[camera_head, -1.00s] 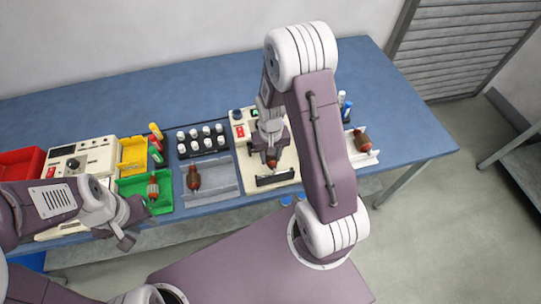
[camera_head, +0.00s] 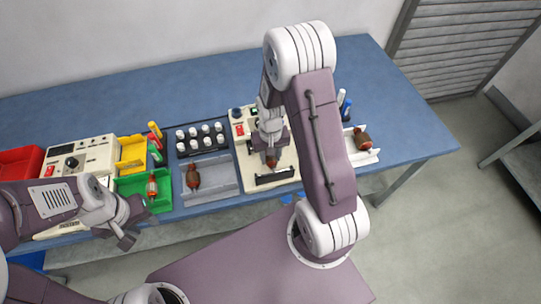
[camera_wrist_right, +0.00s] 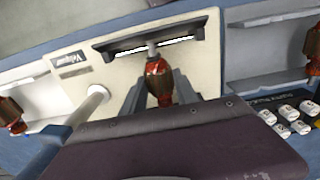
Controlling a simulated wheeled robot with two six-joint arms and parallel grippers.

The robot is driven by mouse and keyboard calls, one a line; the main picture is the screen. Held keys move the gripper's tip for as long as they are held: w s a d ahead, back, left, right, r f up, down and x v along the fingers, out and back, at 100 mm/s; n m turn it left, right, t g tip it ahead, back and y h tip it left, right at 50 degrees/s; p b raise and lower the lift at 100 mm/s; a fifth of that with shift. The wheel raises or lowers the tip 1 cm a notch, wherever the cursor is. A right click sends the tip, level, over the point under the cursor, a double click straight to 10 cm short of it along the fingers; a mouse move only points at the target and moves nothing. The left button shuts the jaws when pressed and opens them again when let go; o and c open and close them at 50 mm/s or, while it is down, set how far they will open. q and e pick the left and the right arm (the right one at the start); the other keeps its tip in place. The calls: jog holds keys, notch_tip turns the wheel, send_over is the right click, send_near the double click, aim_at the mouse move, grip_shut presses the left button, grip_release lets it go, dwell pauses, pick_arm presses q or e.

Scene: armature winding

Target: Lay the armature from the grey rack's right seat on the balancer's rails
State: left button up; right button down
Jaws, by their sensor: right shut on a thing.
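My right gripper (camera_wrist_right: 158,95) is shut on a red-brown armature (camera_wrist_right: 158,82), which also shows in the head view (camera_head: 271,161). It holds it over the cream balancer (camera_head: 250,160), near the dark rail bar (camera_wrist_right: 160,37). The armature's shaft end overlaps the bar in the wrist view; I cannot tell whether it touches. The grey rack (camera_head: 222,194) stands left of the balancer in the head view. One armature (camera_head: 193,176) lies in its left seat; its right seat is bare. My left gripper (camera_head: 133,222) hangs before the green bin, its jaw state unclear.
A green bin (camera_head: 130,190) holds another armature (camera_head: 152,188). A white holder (camera_head: 365,157) with an armature (camera_head: 362,138) stands right of the balancer. A dark block of white-capped bottles (camera_head: 202,148) sits behind the rack. The blue table (camera_head: 210,95) is clear at the back.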

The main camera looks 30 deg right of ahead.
jog(key=shift+f, duration=0.1)
jog(key=c, duration=0.9)
grip_release()
jog(key=shift+o, duration=0.2)
notch_tip(320, 180, up, 9)
jog(key=shift+r, duration=0.1)
